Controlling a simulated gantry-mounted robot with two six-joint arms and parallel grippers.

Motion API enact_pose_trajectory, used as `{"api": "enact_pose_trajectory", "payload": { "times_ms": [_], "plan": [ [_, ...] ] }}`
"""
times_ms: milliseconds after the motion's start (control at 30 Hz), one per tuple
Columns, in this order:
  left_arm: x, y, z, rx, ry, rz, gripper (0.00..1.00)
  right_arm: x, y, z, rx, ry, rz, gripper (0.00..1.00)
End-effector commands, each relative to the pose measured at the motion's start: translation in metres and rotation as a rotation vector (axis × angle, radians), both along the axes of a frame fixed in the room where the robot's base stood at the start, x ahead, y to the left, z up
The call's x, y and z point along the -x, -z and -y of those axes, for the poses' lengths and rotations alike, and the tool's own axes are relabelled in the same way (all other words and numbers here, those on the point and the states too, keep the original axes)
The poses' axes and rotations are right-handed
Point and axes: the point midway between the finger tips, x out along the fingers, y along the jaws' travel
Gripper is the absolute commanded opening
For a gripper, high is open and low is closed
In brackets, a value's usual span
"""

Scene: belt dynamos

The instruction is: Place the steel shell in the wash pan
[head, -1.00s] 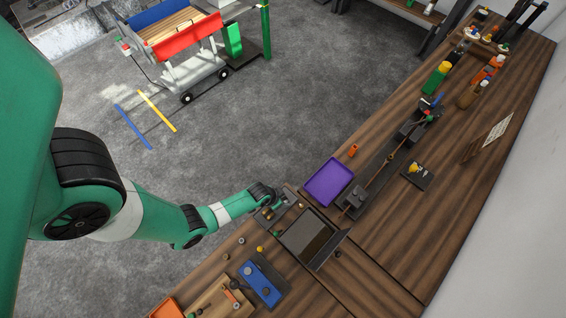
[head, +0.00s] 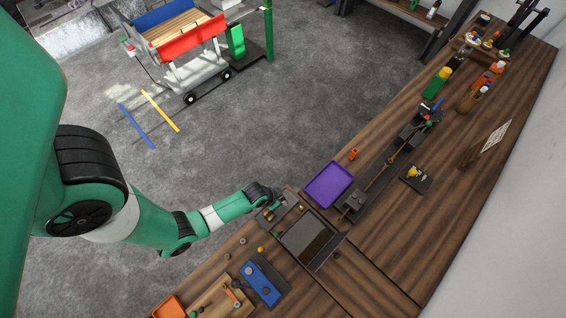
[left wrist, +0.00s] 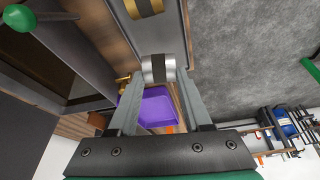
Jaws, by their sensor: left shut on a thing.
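The steel shell (left wrist: 158,69) is a short silver cylinder with a dark band. In the left wrist view it sits between the fingertips of my left gripper (left wrist: 158,76), which is shut on it. In the head view my left gripper (head: 277,203) is over the grey tray at the bench's near edge, and the shell is too small to make out. A dark rectangular pan (head: 323,246), which looks like the wash pan, lies just right of and below that gripper. My right gripper is not in view.
A purple tray (head: 329,184) lies beyond the gripper, beside a long dark belt fixture (head: 383,170). A brass-banded cylinder (left wrist: 143,8) lies in the grey tray. A blue block (head: 262,283) and small parts stand toward the bench's lower left.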

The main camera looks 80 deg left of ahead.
Motion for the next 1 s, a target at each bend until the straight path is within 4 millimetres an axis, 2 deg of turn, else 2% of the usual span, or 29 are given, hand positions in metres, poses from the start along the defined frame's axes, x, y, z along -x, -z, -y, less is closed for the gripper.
{"api": "enact_pose_trajectory", "payload": {
  "times_ms": [33, 133, 300, 433, 633, 1000],
  "plan": [
    [0.011, -0.019, 0.007, 0.000, 0.003, 0.000, 0.00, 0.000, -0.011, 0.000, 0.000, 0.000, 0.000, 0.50],
    [0.030, -0.044, 0.019, 0.000, 0.003, -0.001, 0.00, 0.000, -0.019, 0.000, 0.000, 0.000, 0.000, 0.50],
    [0.072, -0.063, 0.045, 0.002, 0.005, -0.005, 0.00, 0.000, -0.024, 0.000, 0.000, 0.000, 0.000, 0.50],
    [0.092, -0.073, 0.058, 0.000, 0.007, -0.003, 0.00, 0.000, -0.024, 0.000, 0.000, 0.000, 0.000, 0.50],
    [0.105, -0.080, 0.066, 0.000, 0.002, 0.000, 0.00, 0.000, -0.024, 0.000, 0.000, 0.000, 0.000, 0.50],
    [0.102, -0.080, 0.065, 0.000, -0.002, 0.001, 0.00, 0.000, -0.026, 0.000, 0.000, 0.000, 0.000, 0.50]
  ]
}}
